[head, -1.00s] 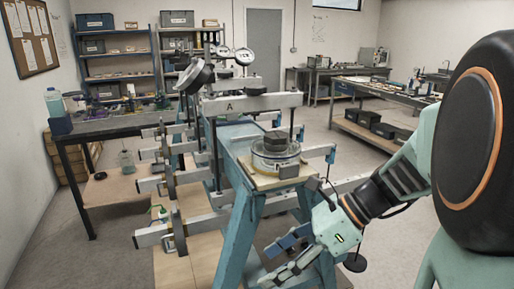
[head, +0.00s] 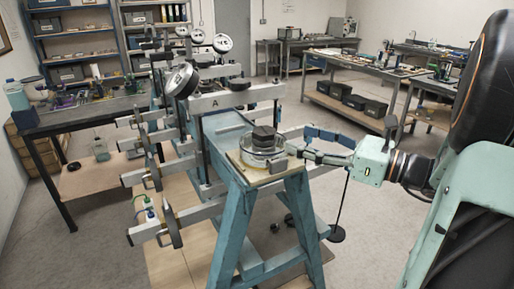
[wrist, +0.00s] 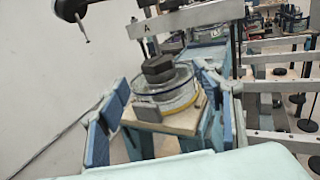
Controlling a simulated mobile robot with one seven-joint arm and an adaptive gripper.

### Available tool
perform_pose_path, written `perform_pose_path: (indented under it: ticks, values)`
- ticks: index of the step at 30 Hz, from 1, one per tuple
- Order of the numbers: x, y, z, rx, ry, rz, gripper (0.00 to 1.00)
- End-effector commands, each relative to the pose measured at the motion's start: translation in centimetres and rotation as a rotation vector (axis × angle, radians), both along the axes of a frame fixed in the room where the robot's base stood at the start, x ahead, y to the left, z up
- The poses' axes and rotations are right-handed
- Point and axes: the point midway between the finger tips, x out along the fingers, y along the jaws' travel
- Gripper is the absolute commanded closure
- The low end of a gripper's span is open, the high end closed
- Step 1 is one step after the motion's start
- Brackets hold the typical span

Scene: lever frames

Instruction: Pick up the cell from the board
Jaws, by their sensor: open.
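The cell (head: 262,156) is a round clear dish with a yellowish rim and stacked dark blocks on top. It sits upright on a small wooden board (head: 246,174) at the near end of a blue stand. In the wrist view the cell (wrist: 178,97) is in the middle, with a small grey block on its near side and the board (wrist: 178,127) under it. My gripper (head: 293,141) is open, just right of the cell in the head view. In the wrist view my gripper's blue-padded fingers (wrist: 162,82) show on either side of the cell, with nothing held.
A bar marked A (head: 236,97) crosses the stand behind the cell, with dial gauges (head: 181,80) above it. Several grey lever bars (head: 160,172) stick out to the left. A cluttered bench (head: 80,115) stands at left.

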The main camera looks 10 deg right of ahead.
Motion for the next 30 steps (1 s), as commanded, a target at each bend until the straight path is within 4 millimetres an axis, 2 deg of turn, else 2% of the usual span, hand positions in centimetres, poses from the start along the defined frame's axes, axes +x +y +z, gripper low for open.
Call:
perform_pose_path:
  ticks: [9,16,24,30]
  values:
    - [3.1,3.1,0.2,-0.003,-0.01,0.001,0.4]
    - [4.2,4.5,0.1,-0.001,-0.008,0.0,0.4]
    - [6.5,7.7,-0.3,-0.002,-0.008,0.0,0.4]
    - [7.0,8.2,-0.4,-0.003,-0.009,-0.002,0.4]
